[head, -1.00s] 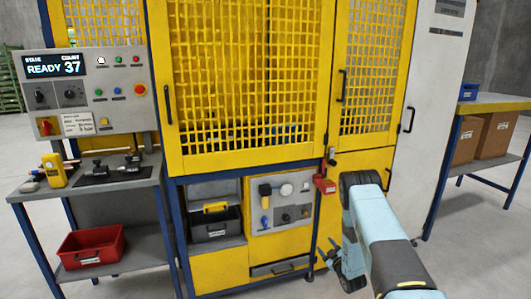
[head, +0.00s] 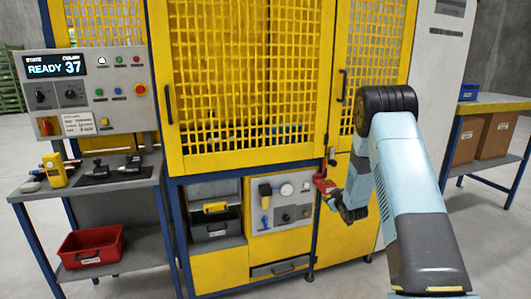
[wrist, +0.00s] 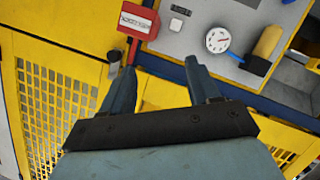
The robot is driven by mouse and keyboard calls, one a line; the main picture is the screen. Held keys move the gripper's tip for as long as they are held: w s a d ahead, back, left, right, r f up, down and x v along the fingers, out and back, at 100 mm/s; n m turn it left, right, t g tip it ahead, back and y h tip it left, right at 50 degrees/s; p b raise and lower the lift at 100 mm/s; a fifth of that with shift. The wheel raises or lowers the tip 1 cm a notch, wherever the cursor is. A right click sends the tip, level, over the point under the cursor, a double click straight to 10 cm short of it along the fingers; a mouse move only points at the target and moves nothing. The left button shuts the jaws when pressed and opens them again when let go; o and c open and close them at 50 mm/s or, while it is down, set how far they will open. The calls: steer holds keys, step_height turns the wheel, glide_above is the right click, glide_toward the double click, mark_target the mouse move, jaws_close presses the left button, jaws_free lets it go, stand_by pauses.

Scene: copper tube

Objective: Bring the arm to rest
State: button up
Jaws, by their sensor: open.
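My arm (head: 408,170) rises in front of the right part of the yellow machine and bends down at a black elbow joint. My gripper (head: 329,196) hangs at its end, beside a small red box (head: 325,185) on the machine's front post. In the wrist view my gripper (wrist: 160,66) is open, with two blue-grey fingers apart and nothing between them. The red box (wrist: 138,19) shows beyond the left fingertip there. I cannot tell whether the finger touches it.
The yellow mesh-doored machine (head: 250,165) stands close ahead. A grey gauge panel (head: 283,202) sits low on its front. A control panel (head: 97,92) and a bench with tools (head: 100,180) stand left. A table (head: 500,104) with cardboard boxes below stands right. The floor between is clear.

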steer(key=s+a+r+m+g+h, duration=0.1)
steer(key=s+r+m+g, duration=0.1)
steer(key=s+r, duration=0.95)
steer(key=s+r+m+g+h, duration=0.1)
steer(key=s+r+m+g, duration=0.1)
steer(key=s+r, duration=0.95)
steer(key=s+a+r+m+g, duration=0.1)
steer(key=s+r, duration=0.1)
steer(key=s, duration=0.9)
steer(key=s+a+r+m+g, duration=0.1)
steer(key=s+a+r+g, duration=0.1)
steer(key=s, duration=0.9)
steer(key=s+a+r+m+g, duration=0.1)
steer(key=s+r, duration=0.3)
steer(key=s, duration=0.7)
steer(key=shift+a+r+g, duration=0.2)
steer(key=shift+a+g, duration=0.15)
steer(key=shift+g, duration=0.15)
